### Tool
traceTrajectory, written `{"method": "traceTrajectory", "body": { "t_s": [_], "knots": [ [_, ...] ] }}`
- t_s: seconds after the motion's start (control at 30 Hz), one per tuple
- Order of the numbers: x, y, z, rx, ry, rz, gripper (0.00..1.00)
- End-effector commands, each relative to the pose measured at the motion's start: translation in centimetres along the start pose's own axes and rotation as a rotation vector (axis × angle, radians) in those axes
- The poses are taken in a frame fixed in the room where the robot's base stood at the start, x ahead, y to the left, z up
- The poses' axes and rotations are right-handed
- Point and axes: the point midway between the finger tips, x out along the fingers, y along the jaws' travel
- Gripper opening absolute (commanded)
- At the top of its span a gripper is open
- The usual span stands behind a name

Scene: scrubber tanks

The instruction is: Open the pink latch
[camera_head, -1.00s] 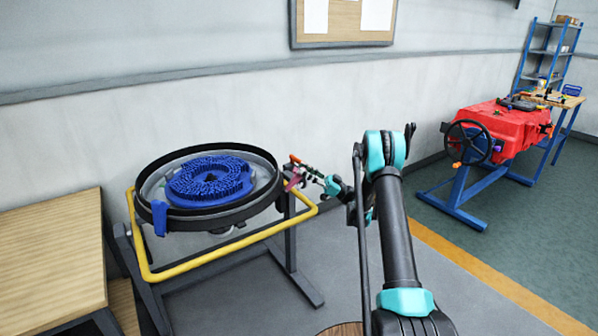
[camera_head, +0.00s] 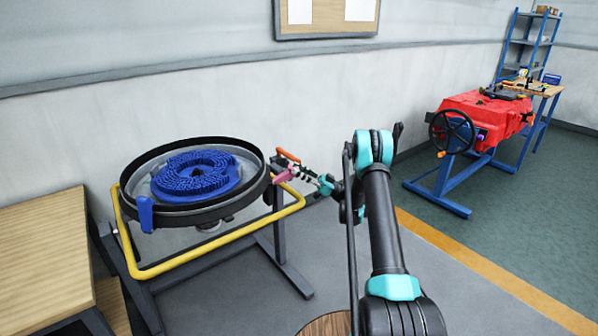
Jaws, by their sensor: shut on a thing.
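The pink latch (camera_head: 281,177) is a small piece at the right rim of the round black tank (camera_head: 133,205), which holds a blue round brush (camera_head: 195,176). My gripper (camera_head: 292,172) reaches in from the right at the end of my black and teal arm. It is shut on the pink latch, though the contact is small and partly hidden by the fingers. An orange-red piece (camera_head: 288,155) shows just above it; I cannot tell what it belongs to. A blue latch (camera_head: 146,214) hangs at the tank's front left.
A yellow tube frame (camera_head: 220,240) on dark legs carries the tank. A wooden bench (camera_head: 40,250) stands close at the left. A red tank (camera_head: 490,115) with a black handwheel (camera_head: 452,132) stands at the right. The grey floor between is clear.

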Motion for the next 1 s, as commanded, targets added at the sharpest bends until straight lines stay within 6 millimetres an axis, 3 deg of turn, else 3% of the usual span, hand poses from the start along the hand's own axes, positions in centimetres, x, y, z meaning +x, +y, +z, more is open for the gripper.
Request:
{"method": "traceTrajectory", "body": {
  "t_s": [0.2, 0.23, 0.37, 0.77, 1.0],
  "knots": [
    [0.0, -0.2, 0.5, 0.001, -0.009, -0.005, 0.0],
    [0.0, -0.2, 0.5, 0.001, -0.009, -0.005, 0.36],
    [0.0, -0.2, 0.3, 0.001, -0.007, -0.004, 0.52],
    [-0.6, 0.0, 0.2, 0.0, -0.004, -0.001, 0.53],
    [-4.5, 0.0, 0.1, -0.002, -0.004, 0.002, 0.53]
  ]
}}
